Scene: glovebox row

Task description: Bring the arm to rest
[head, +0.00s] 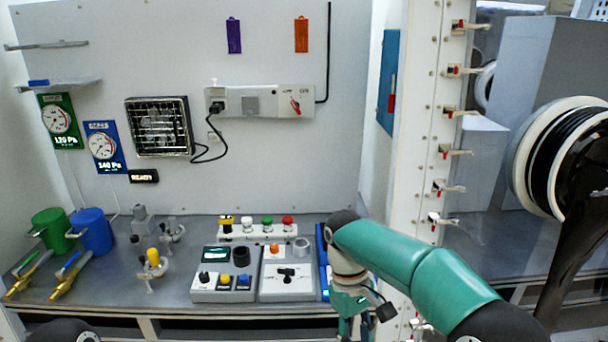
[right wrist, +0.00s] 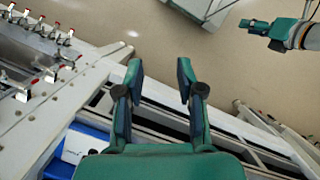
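My right arm reaches in from the lower right of the head view, in front of the bench edge. Its right gripper (head: 354,325) points down and is partly cut off by the bottom edge. In the right wrist view the right gripper (right wrist: 159,70) has its two green fingers wide apart with nothing between them. Below it are the bench edge and floor. Only a dark piece of the left arm shows at the head view's bottom left.
The bench (head: 185,275) holds a control box (head: 225,288), a switch box (head: 287,283), a blue mug (head: 93,232) and a green mug (head: 50,228).

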